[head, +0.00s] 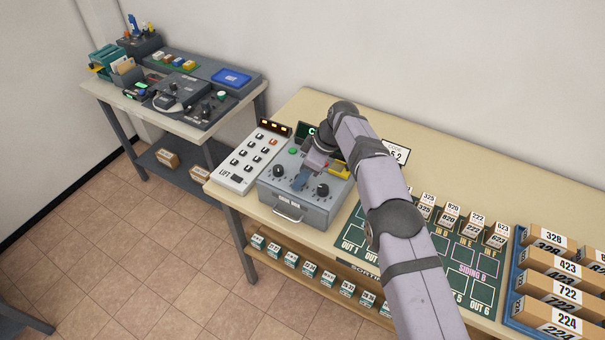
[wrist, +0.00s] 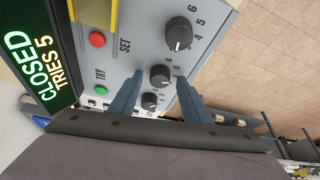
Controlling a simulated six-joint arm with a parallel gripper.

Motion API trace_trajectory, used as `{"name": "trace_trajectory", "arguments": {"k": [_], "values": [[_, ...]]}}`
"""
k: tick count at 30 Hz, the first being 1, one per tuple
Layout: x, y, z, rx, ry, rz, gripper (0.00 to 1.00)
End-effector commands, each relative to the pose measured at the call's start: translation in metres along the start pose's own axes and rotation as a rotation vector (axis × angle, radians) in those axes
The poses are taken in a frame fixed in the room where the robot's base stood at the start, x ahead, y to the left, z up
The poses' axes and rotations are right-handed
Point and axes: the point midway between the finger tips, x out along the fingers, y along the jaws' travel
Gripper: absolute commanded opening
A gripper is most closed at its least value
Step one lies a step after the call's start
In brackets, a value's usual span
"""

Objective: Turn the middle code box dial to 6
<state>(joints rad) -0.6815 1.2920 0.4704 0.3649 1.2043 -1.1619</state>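The grey code box (head: 285,201) sits on the long table in the head view. Its left dial (head: 278,171) and right dial (head: 322,190) show there; my gripper (head: 305,180) covers the middle one. In the wrist view the black middle dial (wrist: 161,76) lies between my two open fingertips (wrist: 159,77), with one finger on each side. I cannot tell whether they touch it. Its exact setting is too small to read. The other dials show above (wrist: 178,33) and below (wrist: 150,101) it. The green display (wrist: 38,65) reads CLOSED, TRIES 5.
A red SET button (wrist: 97,39) and a green TRY button (wrist: 101,90) are on the box face. A white LIFT keypad (head: 250,158) stands left of the box. A green sorting board (head: 355,235) and a blue tray of parcels (head: 515,300) lie to the right.

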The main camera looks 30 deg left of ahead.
Motion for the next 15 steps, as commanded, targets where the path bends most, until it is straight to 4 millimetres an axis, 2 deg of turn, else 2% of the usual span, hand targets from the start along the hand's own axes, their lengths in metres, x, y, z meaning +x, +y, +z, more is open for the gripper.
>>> {"name": "trace_trajectory", "arguments": {"k": [8,15], "values": [[-0.002,0.001,0.000,0.000,0.001,0.002,0.43],[-0.020,0.001,0.000,0.000,0.002,0.003,0.43]]}}
